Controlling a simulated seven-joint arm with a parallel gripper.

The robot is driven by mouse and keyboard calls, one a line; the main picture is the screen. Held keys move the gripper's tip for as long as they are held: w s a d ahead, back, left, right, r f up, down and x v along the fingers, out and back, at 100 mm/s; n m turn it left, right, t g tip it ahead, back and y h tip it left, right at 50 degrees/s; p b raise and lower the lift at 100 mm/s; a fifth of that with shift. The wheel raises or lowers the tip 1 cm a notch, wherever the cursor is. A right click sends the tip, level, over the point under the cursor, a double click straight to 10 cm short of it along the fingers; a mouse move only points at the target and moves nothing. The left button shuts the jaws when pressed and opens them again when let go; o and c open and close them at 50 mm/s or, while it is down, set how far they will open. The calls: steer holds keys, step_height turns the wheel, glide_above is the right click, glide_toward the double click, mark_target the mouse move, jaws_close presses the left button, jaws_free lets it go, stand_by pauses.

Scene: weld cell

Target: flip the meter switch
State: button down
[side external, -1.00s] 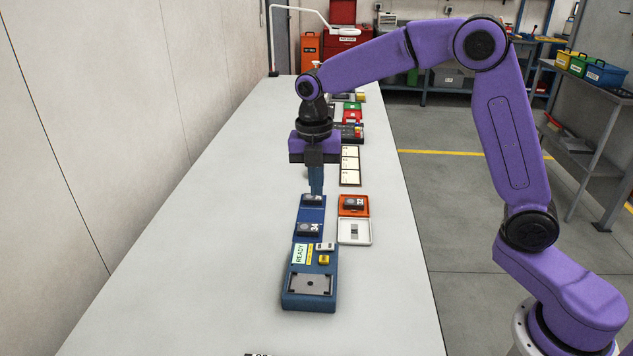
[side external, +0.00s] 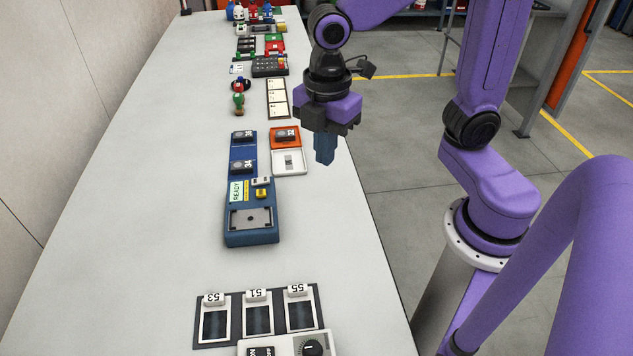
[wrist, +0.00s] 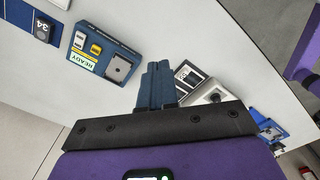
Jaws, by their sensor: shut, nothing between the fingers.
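The frames do not make clear which object is the meter or where its switch is. A blue unit (side external: 252,238) with a READY label, a small white part and a yellow button stands on the bench; it also shows in the wrist view (wrist: 121,69). A white unit with a dark round knob (side external: 312,348) is cut off at the bottom edge of the side view. My gripper (side external: 325,158) is shut and empty, raised near the bench's right edge, right of the blue unit. Its fingers (wrist: 155,70) are together in the wrist view.
A dark panel (side external: 273,332) with numbered slots lies in front of the blue unit. Behind it are a blue tray (side external: 243,152) holding dark blocks, an orange tray (side external: 285,129) and a white tray (side external: 302,164). The left of the bench is clear.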

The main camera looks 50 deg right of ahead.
steer(key=s+d+f+m, duration=0.2)
steer(key=s+d+m, duration=0.3)
steer(key=s, duration=0.6)
steer(key=c, duration=1.6)
jaws_free()
steer(key=shift+s+d, duration=0.25)
steer(key=shift+s, duration=0.1)
steer(key=o, duration=0.4)
steer(key=shift+m, duration=0.3)
steer(key=shift+c, duration=0.2)
step_height(320, 180, up, 3)
steer(key=m, duration=0.4)
glide_above(253, 181)
step_height(253, 181, down, 17)
steer(key=shift+f, duration=0.1)
